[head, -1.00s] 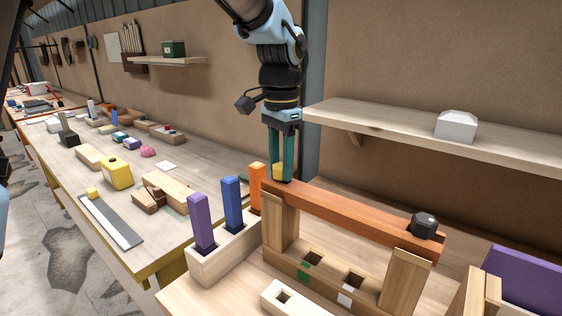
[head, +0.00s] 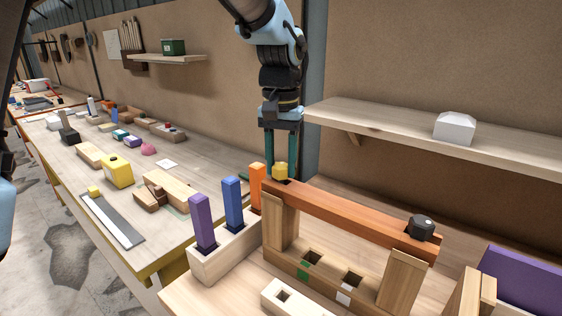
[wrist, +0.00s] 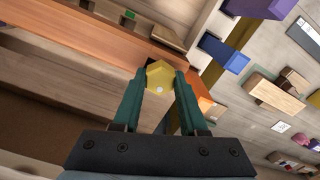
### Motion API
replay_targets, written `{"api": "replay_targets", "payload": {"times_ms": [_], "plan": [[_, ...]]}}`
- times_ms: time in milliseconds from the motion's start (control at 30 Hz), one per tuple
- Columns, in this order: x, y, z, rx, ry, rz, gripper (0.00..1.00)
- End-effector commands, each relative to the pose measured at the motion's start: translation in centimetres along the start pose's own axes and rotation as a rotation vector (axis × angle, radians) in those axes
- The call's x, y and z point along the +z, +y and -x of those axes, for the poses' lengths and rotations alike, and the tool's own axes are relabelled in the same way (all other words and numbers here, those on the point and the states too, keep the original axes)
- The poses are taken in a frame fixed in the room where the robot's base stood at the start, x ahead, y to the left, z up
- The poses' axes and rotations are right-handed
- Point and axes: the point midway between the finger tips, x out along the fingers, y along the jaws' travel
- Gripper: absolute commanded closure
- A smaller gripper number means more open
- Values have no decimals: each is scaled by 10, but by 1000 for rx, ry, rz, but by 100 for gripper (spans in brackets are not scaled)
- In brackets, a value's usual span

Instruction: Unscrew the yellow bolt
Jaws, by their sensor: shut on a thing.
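The yellow bolt (head: 281,171) sits at the left end of the orange-brown stringer (head: 345,217). My gripper (head: 281,175) points down over that end, its teal fingers on either side of the bolt. In the wrist view my gripper (wrist: 162,80) has its fingertips closed against the sides of the yellow hexagonal head (wrist: 160,76). The bolt's shank is hidden, so I cannot tell how deep it sits in the stringer. A black bolt (head: 421,227) stands at the stringer's right end.
Wooden posts (head: 281,222) support the stringer. A holder (head: 222,249) with purple, blue and orange upright blocks stands close to its left end. A wall shelf (head: 500,145) with a white block (head: 454,128) lies behind to the right.

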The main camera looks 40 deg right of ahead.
Motion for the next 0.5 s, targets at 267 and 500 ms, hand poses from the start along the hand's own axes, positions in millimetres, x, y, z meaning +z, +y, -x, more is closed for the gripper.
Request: {"api": "replay_targets", "payload": {"times_ms": [267,500], "plan": [[-1,0,1,0,2,-2,45],[0,0,0,0,1,-3,23]]}}
